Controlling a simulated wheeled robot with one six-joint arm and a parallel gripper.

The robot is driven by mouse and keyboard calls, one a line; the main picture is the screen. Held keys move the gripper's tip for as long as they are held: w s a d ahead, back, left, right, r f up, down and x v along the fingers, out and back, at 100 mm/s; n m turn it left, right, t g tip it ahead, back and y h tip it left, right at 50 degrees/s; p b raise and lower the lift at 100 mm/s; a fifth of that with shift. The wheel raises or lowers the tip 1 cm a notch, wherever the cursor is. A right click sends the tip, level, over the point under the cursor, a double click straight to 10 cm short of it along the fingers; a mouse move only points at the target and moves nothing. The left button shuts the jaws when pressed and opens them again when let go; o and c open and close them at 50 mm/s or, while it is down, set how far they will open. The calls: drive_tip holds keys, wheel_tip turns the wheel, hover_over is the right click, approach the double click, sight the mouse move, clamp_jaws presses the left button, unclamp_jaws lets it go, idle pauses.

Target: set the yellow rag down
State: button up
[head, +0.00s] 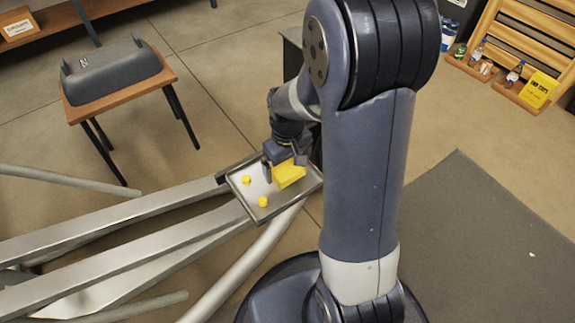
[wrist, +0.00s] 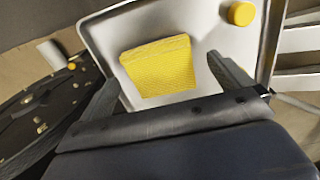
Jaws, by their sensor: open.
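The yellow rag (head: 289,174) lies in a shallow metal tray (head: 263,217), toward its right side in the head view. In the wrist view the rag (wrist: 160,66) rests on the pale tray floor (wrist: 112,42), looking like a folded, textured yellow block. My gripper (head: 283,165) is at the tray, right by the rag. In the wrist view my gripper (wrist: 165,85) has its two fingers spread wide, one on each side of the rag, with visible gaps between them and it. Part of the rag's far side is hidden in the head view.
Two small yellow pieces (head: 246,180) (head: 263,201) are in the tray's left part. Grey metal beams (head: 120,220) run left from the tray. A small table (head: 120,92) holds a grey cover (head: 110,68). A wooden rack with bottles (head: 513,75) stands at upper right.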

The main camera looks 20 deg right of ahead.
sight(288, 170)
wheel_tip(288, 170, up, 11)
drive_tip(key=p, duration=0.3)
